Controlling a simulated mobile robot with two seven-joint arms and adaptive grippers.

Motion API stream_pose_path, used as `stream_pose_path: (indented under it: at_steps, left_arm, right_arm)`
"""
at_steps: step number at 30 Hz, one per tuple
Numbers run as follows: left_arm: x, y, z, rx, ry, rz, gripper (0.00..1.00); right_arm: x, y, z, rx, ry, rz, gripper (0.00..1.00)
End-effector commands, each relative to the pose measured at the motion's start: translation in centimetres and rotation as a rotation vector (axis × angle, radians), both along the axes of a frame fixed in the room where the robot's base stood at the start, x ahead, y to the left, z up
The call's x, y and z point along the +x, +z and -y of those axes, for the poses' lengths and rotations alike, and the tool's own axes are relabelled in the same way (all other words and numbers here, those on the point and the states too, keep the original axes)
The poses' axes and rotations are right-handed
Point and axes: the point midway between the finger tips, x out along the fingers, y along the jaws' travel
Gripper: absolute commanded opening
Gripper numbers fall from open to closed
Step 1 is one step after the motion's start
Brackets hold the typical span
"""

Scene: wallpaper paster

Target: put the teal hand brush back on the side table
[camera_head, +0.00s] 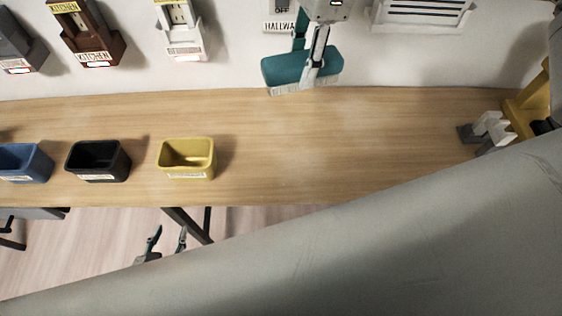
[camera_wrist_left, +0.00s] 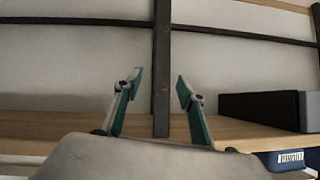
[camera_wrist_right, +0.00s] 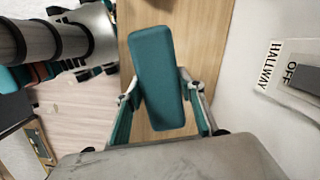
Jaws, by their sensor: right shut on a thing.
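The teal hand brush (camera_head: 290,68) has a teal block and pale bristles along its lower edge. My right gripper (camera_head: 316,78) is shut on it and holds it against or close to the white wall, above the back edge of the wooden table (camera_head: 290,150). The right wrist view shows the brush (camera_wrist_right: 158,75) between the two fingers (camera_wrist_right: 158,95). My left gripper (camera_head: 166,245) is in front of the table, low in the head view. In the left wrist view its fingers (camera_wrist_left: 154,90) stand apart with nothing between them. I cannot tell which surface is the side table.
Blue (camera_head: 24,163), black (camera_head: 97,160) and yellow (camera_head: 187,158) bins stand on the table's left half. Labelled wall boxes (camera_head: 90,45) hang above. Grey-white blocks (camera_head: 488,132) and a yellow frame (camera_head: 530,100) are at the right end. The middle is clear.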

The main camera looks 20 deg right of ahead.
Motion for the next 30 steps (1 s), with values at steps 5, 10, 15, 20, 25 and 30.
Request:
stream_pose_path:
  at_steps: [5, 10, 15, 20, 25, 30]
  left_arm:
    - [0.2, -1.0, 0.1, -0.001, -0.002, 0.009, 0.40]
    - [0.1, -2.3, 0.3, 0.000, -0.005, 0.007, 0.40]
    - [-0.1, -3.6, 0.4, 0.001, -0.008, 0.000, 0.40]
    - [-0.2, -4.5, 0.5, 0.002, -0.013, 0.001, 0.40]
    - [-0.3, -5.8, 0.6, 0.004, -0.017, -0.007, 0.40]
    - [-0.4, -6.4, 0.8, 0.005, -0.022, -0.009, 0.40]
  right_arm:
    - [-0.5, -0.2, -1.2, -0.001, -0.312, 0.003, 0.16]
    - [-1.1, -0.3, -2.2, -0.003, -0.623, 0.001, 0.16]
    - [-1.6, -0.6, -3.1, -0.002, -0.939, 0.002, 0.16]
    - [-2.2, -1.1, -3.9, -0.004, -1.245, 0.000, 0.16]
    - [-2.9, -1.7, -4.6, -0.005, -1.550, -0.002, 0.16]
    - [-3.3, -2.0, -5.0, -0.005, -1.762, -0.004, 0.16]
